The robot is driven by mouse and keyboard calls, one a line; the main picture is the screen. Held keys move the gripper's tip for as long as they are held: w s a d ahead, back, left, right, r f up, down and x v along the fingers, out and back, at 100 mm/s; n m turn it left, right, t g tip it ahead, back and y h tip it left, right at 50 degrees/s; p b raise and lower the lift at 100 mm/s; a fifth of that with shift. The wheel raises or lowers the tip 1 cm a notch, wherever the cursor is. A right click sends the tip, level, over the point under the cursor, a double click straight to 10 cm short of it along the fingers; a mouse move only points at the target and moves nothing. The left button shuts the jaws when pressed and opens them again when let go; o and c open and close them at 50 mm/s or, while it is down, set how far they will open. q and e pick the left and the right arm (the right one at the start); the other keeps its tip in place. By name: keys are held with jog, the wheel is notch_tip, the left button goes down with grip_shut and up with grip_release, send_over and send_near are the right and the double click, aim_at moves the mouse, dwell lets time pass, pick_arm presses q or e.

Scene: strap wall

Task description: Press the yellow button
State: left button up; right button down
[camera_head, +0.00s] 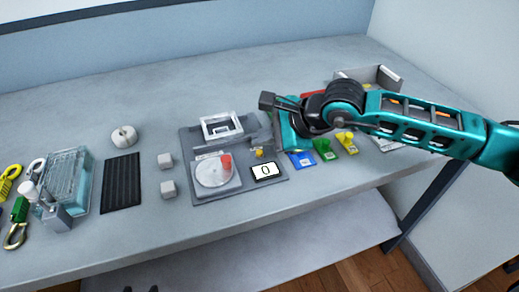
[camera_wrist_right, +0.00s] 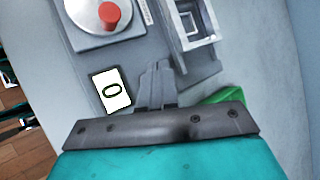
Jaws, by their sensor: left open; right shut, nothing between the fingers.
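The yellow button (camera_head: 259,153) is a small yellow knob on the grey panel (camera_head: 193,197), just above the white display reading 0 (camera_head: 265,171). My right gripper (camera_head: 257,140) is shut and empty, close to the button on its upper side. In the right wrist view my right gripper (camera_wrist_right: 157,65) points at the panel beside the display (camera_wrist_right: 111,91), and the yellow button is hidden there. Contact with the button cannot be told. Two dark tips of my left gripper (camera_head: 140,289) show at the bottom edge, apart and empty.
The panel also has a round white dial with a red knob (camera_head: 226,162) and a white frame (camera_head: 221,126). Blue (camera_head: 302,159), green (camera_head: 324,149) and yellow (camera_head: 347,142) pieces lie to the right. Two grey cubes (camera_head: 167,188) and a black ribbed mat (camera_head: 121,182) lie left.

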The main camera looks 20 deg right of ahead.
notch_tip(320, 180, up, 5)
jog(key=shift+f+p, duration=0.15)
jog(key=shift+p, duration=0.85)
